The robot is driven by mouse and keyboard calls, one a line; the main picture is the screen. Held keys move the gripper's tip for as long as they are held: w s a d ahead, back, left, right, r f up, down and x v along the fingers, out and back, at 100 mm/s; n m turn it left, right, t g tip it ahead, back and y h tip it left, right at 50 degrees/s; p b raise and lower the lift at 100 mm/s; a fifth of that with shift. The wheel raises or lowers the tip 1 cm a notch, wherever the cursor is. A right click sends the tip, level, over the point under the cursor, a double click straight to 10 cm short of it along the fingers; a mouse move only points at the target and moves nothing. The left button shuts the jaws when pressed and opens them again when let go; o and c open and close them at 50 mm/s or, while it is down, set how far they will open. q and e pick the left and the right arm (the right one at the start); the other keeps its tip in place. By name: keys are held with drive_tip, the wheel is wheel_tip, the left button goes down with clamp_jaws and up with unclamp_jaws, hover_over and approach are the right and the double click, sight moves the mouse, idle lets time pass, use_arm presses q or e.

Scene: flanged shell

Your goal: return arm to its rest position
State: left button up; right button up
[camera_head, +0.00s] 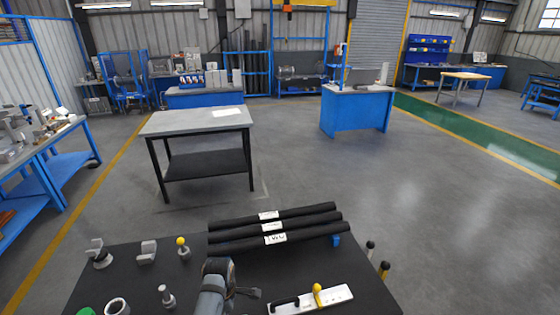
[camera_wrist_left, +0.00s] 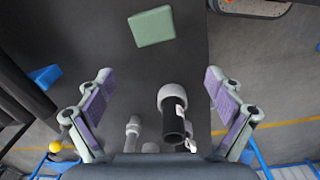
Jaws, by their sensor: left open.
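My left arm (camera_head: 213,290) rises at the bottom middle of the head view, over the black table; its fingertips are not clear there. In the left wrist view my left gripper (camera_wrist_left: 160,92) is open, its two purple-padded fingers wide apart with nothing held between them. A white-collared part with a dark cylindrical body (camera_wrist_left: 172,108) shows between the fingers, apart from both. A pale ring-shaped part (camera_head: 118,306) stands at the table's lower left in the head view. A green block (camera_wrist_left: 153,27) lies beyond the fingers. My right gripper is not seen.
Several black tubes (camera_head: 272,228) lie across the black table (camera_head: 110,262). A white plate (camera_head: 335,296) with a dark handle and yellow knob lies at right. Small metal fittings (camera_head: 147,252) stand at left.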

use_arm(q)
drive_tip(key=s+a+r+m+t, duration=0.2)
drive_tip(key=s+a+r+m, duration=0.25)
drive_tip(key=s+m, duration=0.5)
drive_tip(key=s+a+r+m+t, duration=0.1)
drive_tip(key=s+a+r+m, duration=0.3)
drive_tip(key=s+m, duration=0.5)
wheel_tip(320, 180, down, 36)
drive_tip(key=s+a+r+g+b, duration=0.1)
drive_tip(key=s+a+b, duration=0.1)
drive_tip(key=b, duration=0.6)
drive_tip(key=s+f+g+b, duration=0.1)
drive_tip(key=s+f+b, duration=0.4)
drive_tip(key=s+f, duration=1.2)
wheel_tip(320, 180, down, 3)
drive_tip(key=shift+s+a+y, duration=0.3)
drive_tip(key=shift+s, duration=0.1)
drive_tip(key=shift+c, duration=0.3)
